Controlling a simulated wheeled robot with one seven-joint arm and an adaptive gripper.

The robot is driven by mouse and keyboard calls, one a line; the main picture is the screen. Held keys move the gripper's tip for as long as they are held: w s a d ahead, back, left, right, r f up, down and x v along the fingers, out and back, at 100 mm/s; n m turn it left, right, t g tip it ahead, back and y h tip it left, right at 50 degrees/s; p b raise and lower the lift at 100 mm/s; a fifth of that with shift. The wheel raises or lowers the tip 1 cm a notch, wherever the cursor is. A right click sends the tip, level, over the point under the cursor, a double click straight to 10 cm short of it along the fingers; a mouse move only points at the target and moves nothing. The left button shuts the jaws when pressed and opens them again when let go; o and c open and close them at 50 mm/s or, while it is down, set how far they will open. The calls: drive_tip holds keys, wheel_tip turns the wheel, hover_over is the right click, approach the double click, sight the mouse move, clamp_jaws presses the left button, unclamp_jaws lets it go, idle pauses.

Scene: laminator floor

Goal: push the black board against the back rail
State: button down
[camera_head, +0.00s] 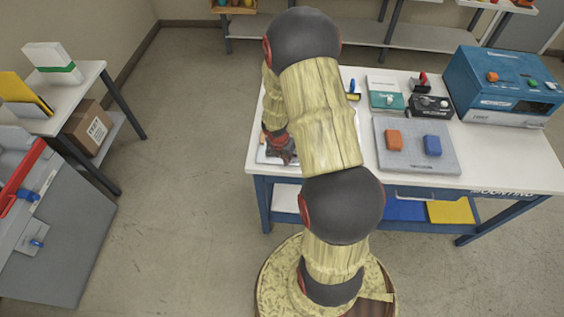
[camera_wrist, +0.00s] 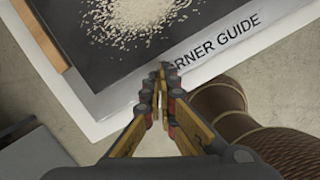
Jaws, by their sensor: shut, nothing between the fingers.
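In the wrist view the black board (camera_wrist: 108,68) lies flat, with a patch of pale grains on it. In the head view my gripper (camera_head: 281,152) is at the table's left end, and my arm hides most of the board.
The white table (camera_head: 490,168) carries a grey plate (camera_head: 413,155) with an orange block (camera_head: 394,140) and a blue block (camera_head: 432,146). Behind stand small devices and a blue machine (camera_head: 508,90).

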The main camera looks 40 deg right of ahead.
drive_tip(key=shift+d, duration=0.25)
